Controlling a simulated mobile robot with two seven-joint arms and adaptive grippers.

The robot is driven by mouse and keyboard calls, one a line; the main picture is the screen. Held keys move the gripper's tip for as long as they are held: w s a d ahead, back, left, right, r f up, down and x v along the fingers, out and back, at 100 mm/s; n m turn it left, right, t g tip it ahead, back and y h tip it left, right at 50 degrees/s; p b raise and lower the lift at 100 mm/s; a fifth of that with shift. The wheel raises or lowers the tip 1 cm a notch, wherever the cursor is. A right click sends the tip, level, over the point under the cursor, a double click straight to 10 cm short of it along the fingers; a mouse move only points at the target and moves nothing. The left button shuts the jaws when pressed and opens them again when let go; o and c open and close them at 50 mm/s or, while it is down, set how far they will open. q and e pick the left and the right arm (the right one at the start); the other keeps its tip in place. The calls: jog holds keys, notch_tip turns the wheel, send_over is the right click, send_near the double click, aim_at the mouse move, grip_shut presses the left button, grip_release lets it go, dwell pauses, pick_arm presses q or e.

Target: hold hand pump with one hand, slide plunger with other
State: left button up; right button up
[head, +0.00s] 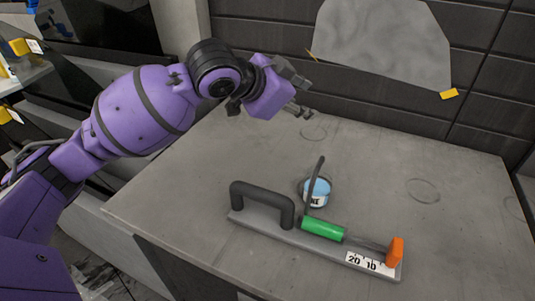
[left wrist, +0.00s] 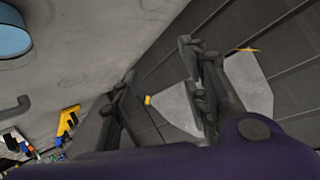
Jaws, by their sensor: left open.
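The likely hand pump (head: 268,232) lies on the grey tabletop in the head view, a long grey bar with a black loop handle (head: 262,195) at its left. I cannot tell which part is the plunger. My left gripper (head: 297,92) is open and empty, above the table's back edge, apart from the pump. Its open fingers show in the left wrist view (left wrist: 160,85). My right gripper is not in view.
A blue and white jar (head: 317,192) stands just behind the pump, partly behind the rod. A grey tiled wall (head: 485,100) bounds the table (head: 180,215) at the back, with a pale irregular sheet (head: 380,45) on it. The tabletop right of the jar is clear.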

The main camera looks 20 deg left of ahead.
pick_arm(q)
jog(key=s+d+r+m+g, duration=0.1)
jog(key=s+d+m+g, duration=0.2)
jog(key=s+d, duration=0.2)
jog(key=m+g+y, duration=0.5)
send_near(272, 195)
jog(key=x, duration=1.1)
jog(key=shift+f, duration=0.1)
grip_shut()
